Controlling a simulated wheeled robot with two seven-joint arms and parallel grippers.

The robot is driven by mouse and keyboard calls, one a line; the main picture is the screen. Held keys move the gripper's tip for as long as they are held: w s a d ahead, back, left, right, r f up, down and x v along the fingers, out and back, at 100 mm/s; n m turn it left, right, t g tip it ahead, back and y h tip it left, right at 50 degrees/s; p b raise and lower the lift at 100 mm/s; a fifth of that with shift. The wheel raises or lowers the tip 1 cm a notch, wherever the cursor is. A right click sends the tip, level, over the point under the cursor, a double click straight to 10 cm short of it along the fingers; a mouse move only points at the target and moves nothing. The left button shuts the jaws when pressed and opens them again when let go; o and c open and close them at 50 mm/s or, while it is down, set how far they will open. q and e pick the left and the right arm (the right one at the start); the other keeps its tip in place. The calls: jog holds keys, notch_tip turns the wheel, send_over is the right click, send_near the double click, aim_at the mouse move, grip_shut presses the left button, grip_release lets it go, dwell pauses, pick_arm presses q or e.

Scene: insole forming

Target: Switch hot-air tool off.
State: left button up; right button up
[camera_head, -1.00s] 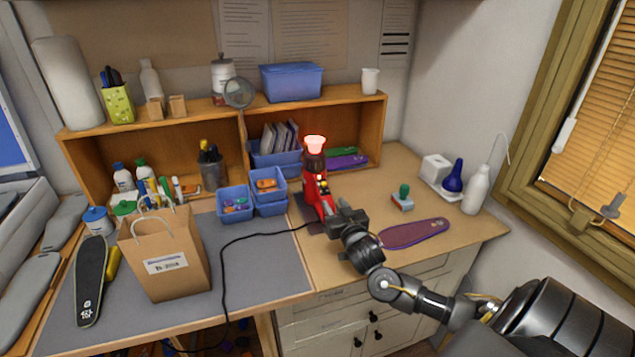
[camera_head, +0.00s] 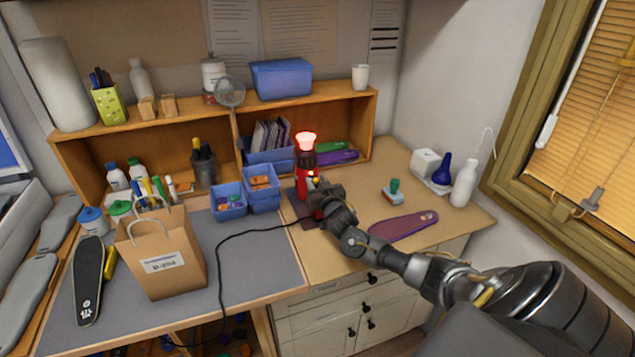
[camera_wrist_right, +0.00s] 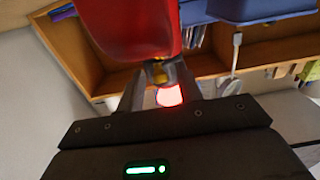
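The red hot-air tool (camera_head: 303,180) stands upright on a dark mat, and its top nozzle (camera_head: 306,141) glows pinkish red. My right gripper (camera_head: 314,196) is at the tool's near right side and hides part of its lower body. In the right wrist view the red body (camera_wrist_right: 135,28) fills the top. A small yellow part (camera_wrist_right: 158,73) shows between my right fingertips (camera_wrist_right: 160,78), with a glowing red spot (camera_wrist_right: 168,95) just below it. I cannot tell whether the fingers are closed on the yellow part. My left gripper is not in view.
Blue bins (camera_head: 229,200) stand left of the tool. A black cord (camera_head: 222,262) runs across the grey mat, near a paper bag (camera_head: 160,255). A purple insole (camera_head: 404,226) and a green-handled stamp (camera_head: 393,191) lie to the right. The shelf (camera_head: 345,110) is behind.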

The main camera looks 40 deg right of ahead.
grip_shut()
dwell(0.3)
jog(key=shift+w+d+r+b, duration=0.15)
jog(key=shift+w+r+b, duration=0.1)
jog(key=shift+w, duration=0.15)
jog(key=shift+w+d+r+b, duration=0.1)
jog(key=shift+w+d+b, duration=0.1)
jog(key=shift+w, duration=0.15)
jog(key=shift+w+r, duration=0.1)
grip_release()
